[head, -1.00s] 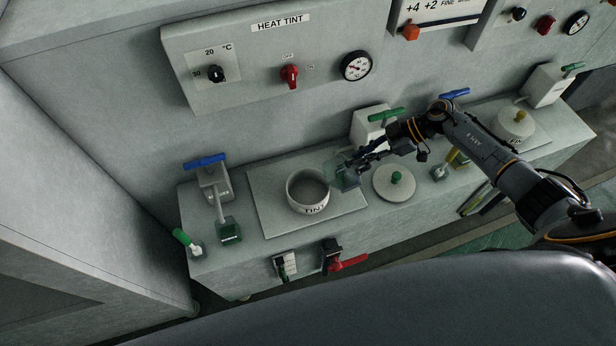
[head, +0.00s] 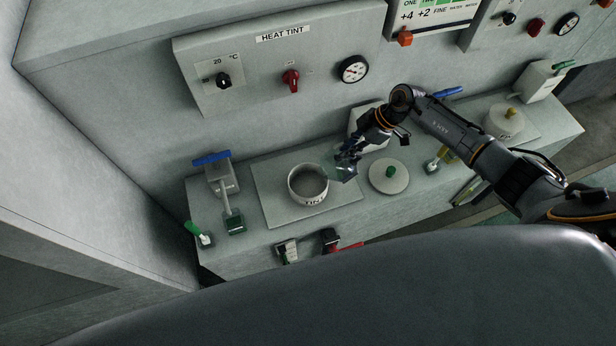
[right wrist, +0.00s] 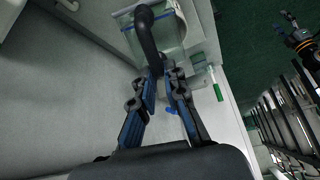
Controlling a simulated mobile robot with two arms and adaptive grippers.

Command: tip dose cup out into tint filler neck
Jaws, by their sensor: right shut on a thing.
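The tint filler neck (head: 297,197) is an open, round white collar on a flat plate, with part of its label showing on the front. The clear dose cup (head: 343,173) is in the air just right of the neck's rim. It also shows at the top of the right wrist view (right wrist: 176,38), with a blue line near its edge. My right gripper (head: 350,158) is shut on the cup's dark handle (right wrist: 147,38). The cup's exact tilt and its contents are hard to tell.
A round lid with a green knob (head: 389,174) lies right of the neck. A red-handled switch (head: 335,241) is on the front face. The HEAT TINT panel (head: 283,60) is behind.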

